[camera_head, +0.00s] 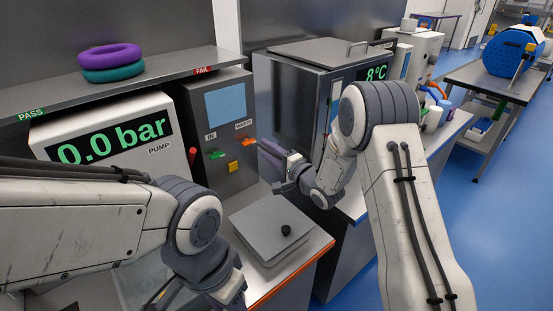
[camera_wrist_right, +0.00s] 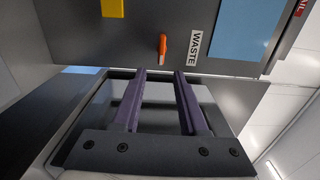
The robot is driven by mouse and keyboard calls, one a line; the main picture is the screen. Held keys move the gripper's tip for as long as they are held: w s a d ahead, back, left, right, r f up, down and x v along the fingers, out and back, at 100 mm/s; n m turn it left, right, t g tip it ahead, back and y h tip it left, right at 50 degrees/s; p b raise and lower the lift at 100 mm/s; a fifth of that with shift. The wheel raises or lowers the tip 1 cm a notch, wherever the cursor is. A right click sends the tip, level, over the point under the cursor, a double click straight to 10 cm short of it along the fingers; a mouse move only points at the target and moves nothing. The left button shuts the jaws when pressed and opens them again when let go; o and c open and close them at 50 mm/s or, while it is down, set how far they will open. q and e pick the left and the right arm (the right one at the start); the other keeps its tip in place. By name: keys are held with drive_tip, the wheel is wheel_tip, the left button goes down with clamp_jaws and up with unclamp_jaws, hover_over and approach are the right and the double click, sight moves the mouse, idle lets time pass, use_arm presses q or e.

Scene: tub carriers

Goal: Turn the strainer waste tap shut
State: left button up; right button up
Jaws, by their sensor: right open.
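The waste tap is a small orange lever (camera_head: 248,141) under the WASTE label on the grey strainer cabinet (camera_head: 205,118). In the right wrist view the orange lever (camera_wrist_right: 162,46) lies along the same direction as the label's lettering. My right gripper (camera_head: 268,156) is in front of the cabinet, to the right of the tap in the head view. In the right wrist view my right gripper (camera_wrist_right: 160,74) is open and empty, with the lever just beyond the gap between its fingertips, apart from them. My left gripper (camera_head: 232,292) is at the bottom edge, its fingers mostly hidden.
A green lever (camera_head: 216,155) sits under the IN label, and a yellow block (camera_head: 233,167) is below. A grey lidded box (camera_head: 272,225) with a black knob stands below my right gripper. The pump (camera_head: 110,140) is on the left; a steel cooler (camera_head: 290,95) on the right.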

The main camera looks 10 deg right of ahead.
drive_tip(key=v, duration=0.4)
drive_tip(key=shift+s+d, duration=0.25)
drive_tip(key=shift+s, duration=0.1)
drive_tip(key=s+a+r+n+g+h+p, duration=0.1)
drive_tip(key=s+a+n+g+h, duration=0.5)
drive_tip(key=s+n, duration=0.4)
drive_tip(key=s+d+r+n+g+h+p, duration=0.1)
drive_tip(key=s+d+n+g+h, duration=0.2)
drive_tip(key=s, duration=2.6)
drive_tip(key=n+g, duration=0.5)
drive_tip(key=g, duration=0.1)
drive_tip(key=shift+s+r+n, duration=0.25)
drive_tip(key=shift+n, duration=0.15)
drive_tip(key=shift+d, duration=0.15)
